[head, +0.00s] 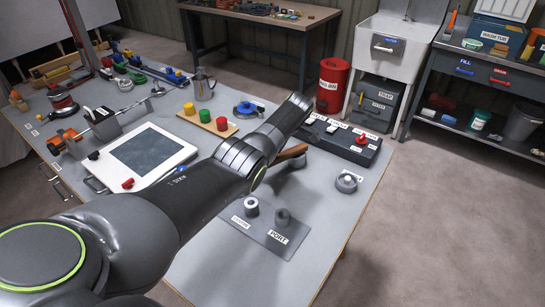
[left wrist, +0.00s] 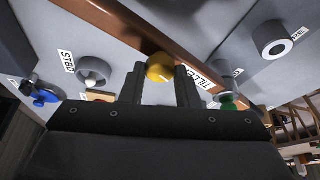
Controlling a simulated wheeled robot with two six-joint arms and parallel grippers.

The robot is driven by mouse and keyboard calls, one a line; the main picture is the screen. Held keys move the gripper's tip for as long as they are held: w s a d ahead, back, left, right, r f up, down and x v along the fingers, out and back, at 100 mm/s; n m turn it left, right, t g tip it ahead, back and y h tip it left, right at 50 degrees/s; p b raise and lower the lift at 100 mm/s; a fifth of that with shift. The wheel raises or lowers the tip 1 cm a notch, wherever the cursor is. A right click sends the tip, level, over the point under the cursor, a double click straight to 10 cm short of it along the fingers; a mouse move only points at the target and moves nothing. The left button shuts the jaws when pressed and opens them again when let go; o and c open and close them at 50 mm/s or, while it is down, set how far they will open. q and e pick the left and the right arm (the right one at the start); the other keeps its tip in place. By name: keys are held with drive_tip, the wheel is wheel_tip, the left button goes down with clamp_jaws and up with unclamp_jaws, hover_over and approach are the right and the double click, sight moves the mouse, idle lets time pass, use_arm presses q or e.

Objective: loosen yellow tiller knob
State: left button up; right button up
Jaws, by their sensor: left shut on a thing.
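The yellow tiller knob (left wrist: 160,67) sits on the brown wooden tiller bar (left wrist: 130,35) in the left wrist view. My left gripper (left wrist: 160,78) has one finger on each side of the knob and is shut on it. In the head view my left arm reaches across the table and hides the knob. A short piece of the brown tiller (head: 291,153) shows just beyond the arm. A TILLER label (left wrist: 196,78) is partly covered by the right-hand finger. My right gripper is in neither view.
A black switch panel (head: 345,138) with a red knob is behind. A white framed panel (head: 145,150) lies left of the arm. The table's right edge (head: 365,210) is close.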

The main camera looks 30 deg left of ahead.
use_arm(q)
drive_tip(key=shift+n+b, duration=0.45)
drive_tip(key=shift+n, duration=0.05)
drive_tip(key=o, duration=1)
drive_tip(key=shift+c, duration=0.2)
drive_tip(key=b+v, duration=0.2)
drive_tip(key=v, duration=1.5)
drive_tip(key=shift+w+r, duration=0.2)
drive_tip(key=shift+w, duration=0.1)
